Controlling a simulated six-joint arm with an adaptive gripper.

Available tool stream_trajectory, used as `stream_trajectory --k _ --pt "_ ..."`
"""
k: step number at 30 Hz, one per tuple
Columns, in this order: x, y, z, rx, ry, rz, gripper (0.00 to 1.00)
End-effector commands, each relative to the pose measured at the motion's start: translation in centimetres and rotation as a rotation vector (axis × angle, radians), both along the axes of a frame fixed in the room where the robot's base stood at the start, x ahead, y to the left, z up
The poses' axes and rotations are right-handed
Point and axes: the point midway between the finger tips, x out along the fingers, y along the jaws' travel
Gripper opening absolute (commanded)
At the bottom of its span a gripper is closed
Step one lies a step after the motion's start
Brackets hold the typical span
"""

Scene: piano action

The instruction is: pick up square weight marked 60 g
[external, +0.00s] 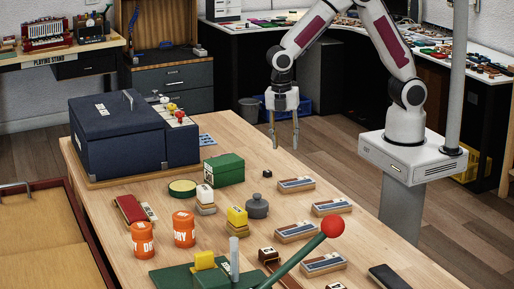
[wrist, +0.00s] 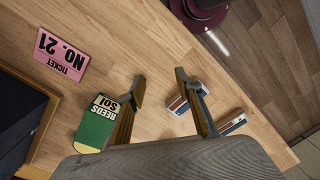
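No marking of 60 g can be read in either view, so I cannot tell for certain which thing is the square weight. A small dark piece (external: 267,173) sits on the table right of the green box, its marking too small to read. A small brown block with a pale mark (external: 268,256) sits near the green lever device. My gripper (external: 285,146) is open and empty, pointing down above the far edge of the table. In the wrist view its two fingers (wrist: 160,88) are spread with bare wood between them.
The green reeds box (external: 224,169) also shows in the wrist view (wrist: 97,125), left of my fingers. A pink ticket (wrist: 61,56) lies further left. Several wooden blocks with blue-and-white tops (external: 296,184) lie rightward. A grey round weight (external: 257,207) and red-knobbed lever (external: 333,227) stand nearer.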

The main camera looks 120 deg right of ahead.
Motion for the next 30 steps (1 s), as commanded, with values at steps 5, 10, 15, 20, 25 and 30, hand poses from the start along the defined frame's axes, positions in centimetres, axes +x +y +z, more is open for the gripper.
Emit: stream_trajectory --k 5,10,15,20,25,30 --pt "1.9 -0.6 -1.4 0.014 -0.006 0.194 0.35" --pt "3.7 -1.0 -1.4 0.016 -0.034 0.387 0.35" --pt "5.1 -1.2 -0.7 0.010 -0.066 0.578 0.35" --pt "5.3 -1.3 -0.7 0.012 -0.072 0.718 0.35" --pt "5.3 -1.3 -0.7 0.015 -0.074 0.793 0.35" --pt "5.3 -1.3 -0.7 0.015 -0.073 0.807 0.35"
